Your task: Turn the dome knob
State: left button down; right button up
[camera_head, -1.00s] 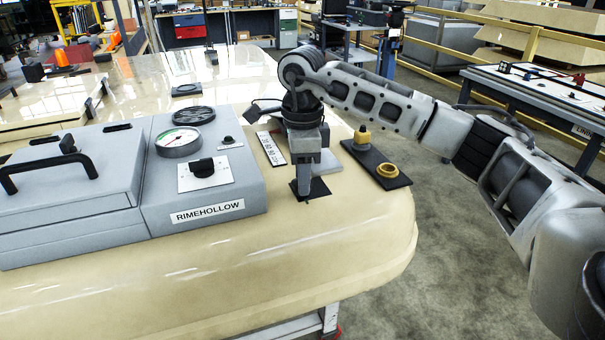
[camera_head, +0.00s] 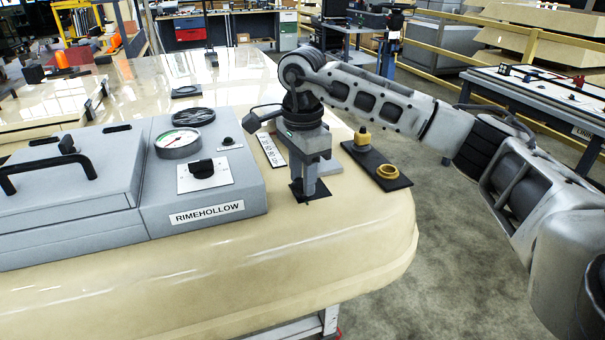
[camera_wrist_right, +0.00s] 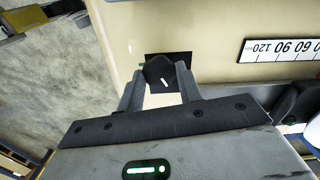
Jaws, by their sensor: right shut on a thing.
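My left gripper is in neither view.
A grey RIMEHOLLOW console (camera_head: 235,180) with a gauge (camera_head: 178,143) stands left of my right gripper. A white scale strip (camera_head: 270,149) lies close beside it. A black plate with brass fittings (camera_head: 387,171) is to the right. The cream surface in front is clear.

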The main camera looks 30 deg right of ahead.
jog(key=shift+r, duration=0.1)
jog(key=o, duration=1)
notch_tip(320, 180, up, 8)
jog(key=shift+f, duration=0.2)
pick_arm(q)
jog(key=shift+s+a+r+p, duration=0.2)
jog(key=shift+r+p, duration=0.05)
jog(key=shift+p, duration=0.8)
pick_arm(e)
notch_tip(320, 180, up, 8)
jog(key=shift+r, duration=0.15)
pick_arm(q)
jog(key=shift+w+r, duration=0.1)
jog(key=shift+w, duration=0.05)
